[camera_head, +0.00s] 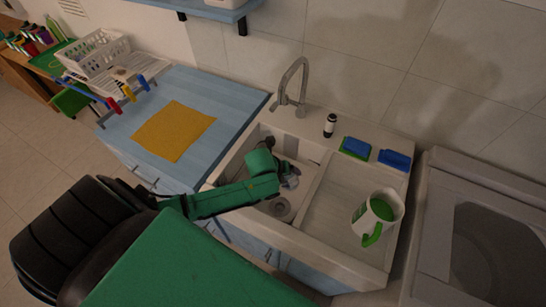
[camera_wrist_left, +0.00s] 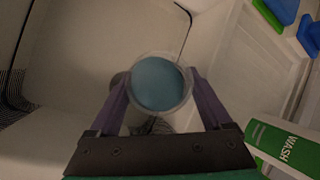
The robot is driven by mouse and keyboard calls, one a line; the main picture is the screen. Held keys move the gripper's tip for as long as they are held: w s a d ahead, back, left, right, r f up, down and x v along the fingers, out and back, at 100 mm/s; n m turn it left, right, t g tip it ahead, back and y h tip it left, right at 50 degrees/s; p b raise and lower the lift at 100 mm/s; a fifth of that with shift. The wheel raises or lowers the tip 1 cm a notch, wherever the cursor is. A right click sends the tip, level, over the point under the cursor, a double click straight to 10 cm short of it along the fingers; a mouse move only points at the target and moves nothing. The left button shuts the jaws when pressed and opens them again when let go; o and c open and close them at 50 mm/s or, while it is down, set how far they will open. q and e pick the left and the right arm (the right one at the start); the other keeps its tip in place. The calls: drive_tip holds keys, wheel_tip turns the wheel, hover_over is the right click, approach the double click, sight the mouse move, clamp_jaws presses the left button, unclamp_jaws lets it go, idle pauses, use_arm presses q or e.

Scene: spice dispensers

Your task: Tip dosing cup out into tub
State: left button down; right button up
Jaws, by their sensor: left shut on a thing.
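My left gripper (camera_head: 289,176) hangs over the white sink tub (camera_head: 267,131), pointing down into it. It is shut on the dosing cup, a small clear round cup (camera_wrist_left: 157,83) with a flat blue surface inside its rim. In the left wrist view the cup sits between the two purple fingers (camera_wrist_left: 160,98), its round outline facing the camera. Whether it is tilted, I cannot tell. In the head view the cup (camera_head: 293,183) is small and partly hidden by the gripper. The tub's drain (camera_head: 279,206) shows below. My right gripper is out of view.
A white jug with a green handle (camera_head: 377,213) stands on the ribbed drainboard (camera_head: 325,215), right of the tub. A yellow cloth (camera_head: 173,130) lies on the blue counter.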

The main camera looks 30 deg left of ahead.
use_arm(q)
drive_tip(key=shift+w+a+r+h, duration=0.15)
drive_tip(key=shift+a+r+h, duration=0.05)
drive_tip(key=shift+a+h, duration=0.2)
drive_tip(key=shift+a+r+n+g+h, duration=0.2)
drive_tip(key=shift+n+g+h, duration=0.1)
drive_tip(key=shift+h, duration=0.2)
idle(0.7)
drive_tip(key=shift+w+a+r+n+g+h, duration=0.1)
drive_tip(key=shift+r+n+g+h, duration=0.1)
drive_tip(key=shift+h, duration=0.35)
drive_tip(key=shift+w+a+r+n+g+h, duration=0.1)
drive_tip(key=shift+r+n+h, duration=0.1)
drive_tip(key=shift+h, duration=0.35)
idle(0.9)
drive_tip(key=shift+a+r+n+g+h+b, duration=0.2)
drive_tip(key=shift+h+b, duration=0.2)
drive_tip(key=shift+h, duration=0.3)
drive_tip(key=shift+a+r+n+g+h+b, duration=0.1)
drive_tip(key=shift+n+g+h+b, duration=0.2)
drive_tip(key=shift+h, duration=0.4)
idle(0.9)
drive_tip(key=shift+w+a+r+h+b, duration=0.15)
drive_tip(key=shift+a+h+b, duration=0.15)
drive_tip(key=shift+b, duration=0.6)
drive_tip(key=shift+w+a+f+h+b, duration=0.1)
drive_tip(key=shift+a+h+b, duration=0.2)
drive_tip(key=shift+b, duration=0.6)
drive_tip(key=shift+r+b, duration=0.1)
drive_tip(key=shift+b, duration=0.35)
